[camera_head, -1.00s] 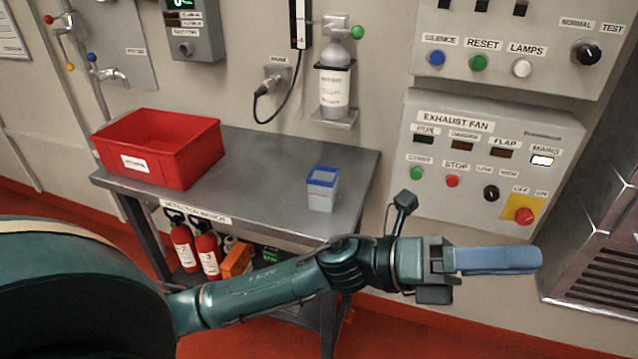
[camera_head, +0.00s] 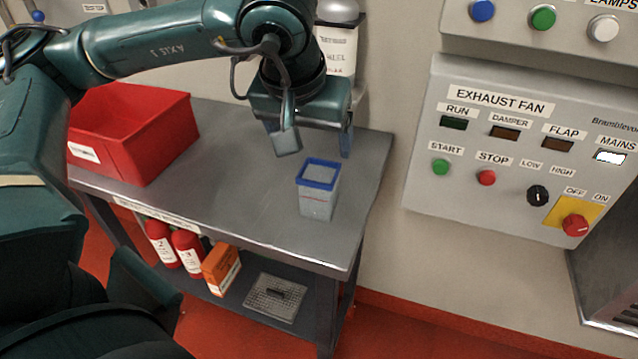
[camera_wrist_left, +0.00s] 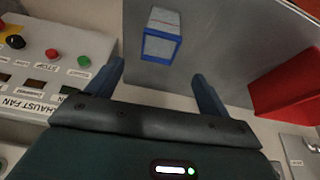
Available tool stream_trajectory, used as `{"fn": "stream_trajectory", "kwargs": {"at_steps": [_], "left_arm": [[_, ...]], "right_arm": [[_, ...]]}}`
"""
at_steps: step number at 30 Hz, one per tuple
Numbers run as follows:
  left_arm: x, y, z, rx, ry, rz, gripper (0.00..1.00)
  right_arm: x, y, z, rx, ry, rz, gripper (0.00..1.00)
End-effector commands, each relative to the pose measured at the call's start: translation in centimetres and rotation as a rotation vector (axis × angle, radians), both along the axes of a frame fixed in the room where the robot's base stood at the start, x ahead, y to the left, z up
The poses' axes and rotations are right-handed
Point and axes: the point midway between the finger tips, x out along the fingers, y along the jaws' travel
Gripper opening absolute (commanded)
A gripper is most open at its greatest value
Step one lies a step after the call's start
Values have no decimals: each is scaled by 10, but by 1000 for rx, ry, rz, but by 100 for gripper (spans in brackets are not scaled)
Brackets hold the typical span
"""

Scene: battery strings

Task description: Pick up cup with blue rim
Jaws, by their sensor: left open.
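The cup with the blue rim (camera_head: 319,190) is a squarish, pale grey container standing upright on the metal table, near its right end. My left gripper (camera_head: 316,148) is open, with its fingers apart and pointing down, just behind and above the cup and not touching it. In the left wrist view, the cup (camera_wrist_left: 161,38) shows beyond the two open fingertips (camera_wrist_left: 158,72), roughly centred between them, with nothing in the jaws. My right gripper is not in view.
A red bin (camera_head: 135,140) stands on the left of the table (camera_head: 225,180). Red extinguishers (camera_head: 186,250), an orange box (camera_head: 221,268) and a grate (camera_head: 275,298) are on the lower shelf. The exhaust fan panel (camera_head: 520,150) is on the wall to the right.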

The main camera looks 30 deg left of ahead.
Motion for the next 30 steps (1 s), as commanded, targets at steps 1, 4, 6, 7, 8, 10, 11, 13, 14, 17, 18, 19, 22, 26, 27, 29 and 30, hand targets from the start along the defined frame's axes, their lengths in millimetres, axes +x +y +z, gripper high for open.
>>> {"fn": "stream_trajectory", "kwargs": {"at_steps": [1, 4, 6, 7, 8, 10, 11, 13, 14, 17, 18, 19, 22, 26, 27, 29, 30], "left_arm": [[2, 2, -6, 8, 0, 1, 80], [7, 5, -23, 10, 4, 1, 80], [13, 6, -36, 7, 3, 2, 80], [15, 6, -41, 7, 2, 2, 80], [17, 7, -46, 8, 3, 1, 80], [21, 7, -56, 6, 3, 0, 80], [23, 8, -59, 5, 1, 1, 80], [25, 8, -66, 5, 1, 1, 80], [26, 8, -67, 4, 0, 1, 80], [28, 9, -72, 6, 0, 0, 80], [29, 9, -76, 5, 1, 0, 80], [30, 9, -79, 4, 1, 0, 80], [35, 10, -94, 5, 1, 0, 80], [41, 11, -111, 5, 0, 0, 80], [42, 12, -115, 5, 1, 1, 80], [44, 12, -118, 3, 0, 0, 80], [44, 12, -119, 4, -1, 0, 80]], "right_arm": [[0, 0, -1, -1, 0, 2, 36], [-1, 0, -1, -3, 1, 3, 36], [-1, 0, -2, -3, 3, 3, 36], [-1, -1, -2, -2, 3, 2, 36], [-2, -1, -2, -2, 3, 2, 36], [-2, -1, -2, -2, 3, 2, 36], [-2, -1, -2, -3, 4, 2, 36], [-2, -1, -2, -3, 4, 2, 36], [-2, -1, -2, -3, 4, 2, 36], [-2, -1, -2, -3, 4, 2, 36], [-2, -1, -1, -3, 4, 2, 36], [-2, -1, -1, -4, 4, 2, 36], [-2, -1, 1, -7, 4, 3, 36], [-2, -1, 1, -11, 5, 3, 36], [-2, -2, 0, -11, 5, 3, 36], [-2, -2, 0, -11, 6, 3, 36], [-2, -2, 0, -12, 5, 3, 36]]}}
